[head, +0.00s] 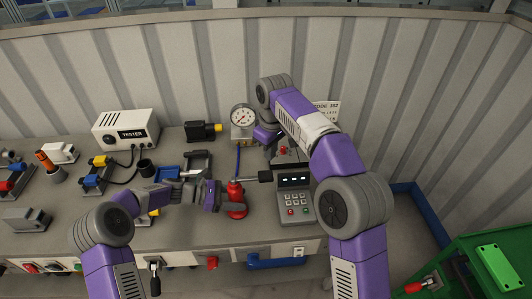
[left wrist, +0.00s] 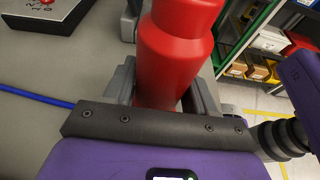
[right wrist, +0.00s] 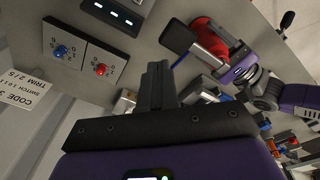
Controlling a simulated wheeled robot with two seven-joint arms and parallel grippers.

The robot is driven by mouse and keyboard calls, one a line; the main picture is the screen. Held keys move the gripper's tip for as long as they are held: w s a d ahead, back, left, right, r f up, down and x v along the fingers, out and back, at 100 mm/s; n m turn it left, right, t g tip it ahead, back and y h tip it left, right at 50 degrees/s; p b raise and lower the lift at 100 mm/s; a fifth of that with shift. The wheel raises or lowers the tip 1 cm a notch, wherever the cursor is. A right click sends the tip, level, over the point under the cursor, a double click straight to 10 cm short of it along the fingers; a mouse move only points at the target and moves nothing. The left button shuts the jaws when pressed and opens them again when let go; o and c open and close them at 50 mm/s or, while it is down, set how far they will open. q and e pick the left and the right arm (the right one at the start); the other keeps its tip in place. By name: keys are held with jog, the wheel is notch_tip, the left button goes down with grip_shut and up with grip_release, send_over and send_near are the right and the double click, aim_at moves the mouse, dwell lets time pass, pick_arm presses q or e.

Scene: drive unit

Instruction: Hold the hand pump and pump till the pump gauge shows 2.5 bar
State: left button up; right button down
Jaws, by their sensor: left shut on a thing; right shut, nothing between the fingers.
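The red hand pump (head: 235,205) stands on the bench with its black-ended lever (head: 262,176) sticking out to the right. My left gripper (head: 226,197) is shut around the pump's red body, which fills the space between its fingers in the left wrist view (left wrist: 175,55). My right gripper (head: 270,156) is shut and empty, above and behind the lever. In the right wrist view, its closed fingers (right wrist: 157,85) are apart from the black lever grip (right wrist: 178,37). The round pump gauge (head: 243,117) stands at the back; its reading is too small to tell.
A keypad box (head: 294,196) stands right of the pump. Two switch plates, one blue (right wrist: 62,51) and one red (right wrist: 101,69), lie near my right gripper. A blue hose (left wrist: 35,94) runs by the pump. The tester (head: 125,130) is at the back left.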

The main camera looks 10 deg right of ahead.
aim_at(265, 175)
jog(key=shift+s+a+r+n+g, duration=0.2)
jog(key=shift+s+a+r, duration=0.1)
jog(key=shift+s, duration=0.15)
jog(key=shift+s+a+r+n+g, duration=0.1)
jog(key=shift+s+a+r+g, duration=0.15)
jog(key=shift+s, duration=0.2)
jog(key=shift+s+a+f, duration=0.1)
jog(key=shift+s+f, duration=0.05)
jog(key=shift+f, duration=2.2)
jog(key=shift+a+f, duration=0.2)
jog(key=shift+f, duration=2)
jog(key=shift+r, duration=2)
jog(key=shift+d+r, duration=0.1)
jog(key=shift+r, duration=0.15)
